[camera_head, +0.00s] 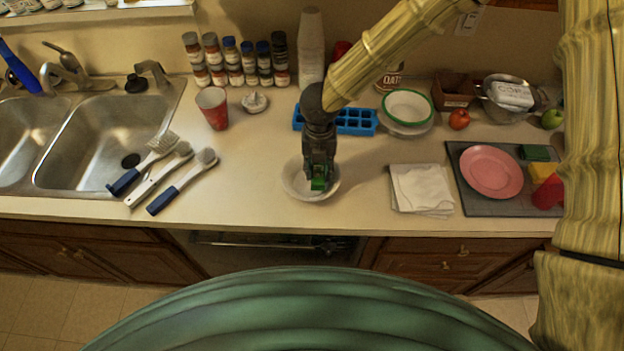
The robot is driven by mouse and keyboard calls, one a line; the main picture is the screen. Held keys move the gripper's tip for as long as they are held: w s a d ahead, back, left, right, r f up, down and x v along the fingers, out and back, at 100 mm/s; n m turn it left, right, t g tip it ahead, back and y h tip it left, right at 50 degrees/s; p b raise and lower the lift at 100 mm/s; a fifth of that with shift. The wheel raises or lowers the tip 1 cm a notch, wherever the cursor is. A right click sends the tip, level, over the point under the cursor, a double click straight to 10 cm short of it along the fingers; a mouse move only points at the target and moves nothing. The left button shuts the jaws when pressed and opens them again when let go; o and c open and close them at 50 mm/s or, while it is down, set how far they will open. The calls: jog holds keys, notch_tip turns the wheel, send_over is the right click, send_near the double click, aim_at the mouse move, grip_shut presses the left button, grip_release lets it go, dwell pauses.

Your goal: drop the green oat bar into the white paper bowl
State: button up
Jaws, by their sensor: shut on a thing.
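The white paper bowl (294,187) stands on the counter near its front edge, in the middle of the view. My gripper (320,182) points down over the bowl's right half. It is shut on the green oat bar (319,184), which shows as a small green piece between the fingertips. The bar appears within the bowl's outline, at or just above rim height; I cannot tell whether it touches the bowl. The fingers hide part of the bar and of the bowl's far rim.
A blue ice tray (355,121) lies behind my gripper. Several brushes (182,181) lie to the left, near the sink (100,135). White napkins (422,189) and a dark mat (480,205) with a pink plate (491,172) lie to the right. A red cup (212,108) stands at the back left.

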jog(key=shift+s+r, duration=0.2)
jog(key=shift+s, duration=0.1)
jog(key=o, duration=0.9)
jog(key=shift+w+f, duration=0.1)
jog(key=shift+o, duration=0.7)
jog(key=shift+w+f, duration=0.2)
jog(key=shift+w, duration=0.1)
jog(key=shift+s+r, duration=0.3)
jog(key=shift+r, duration=0.05)
jog(key=shift+w+r, duration=0.15)
jog(key=shift+r, duration=0.1)
notch_tip(320, 180, up, 11)
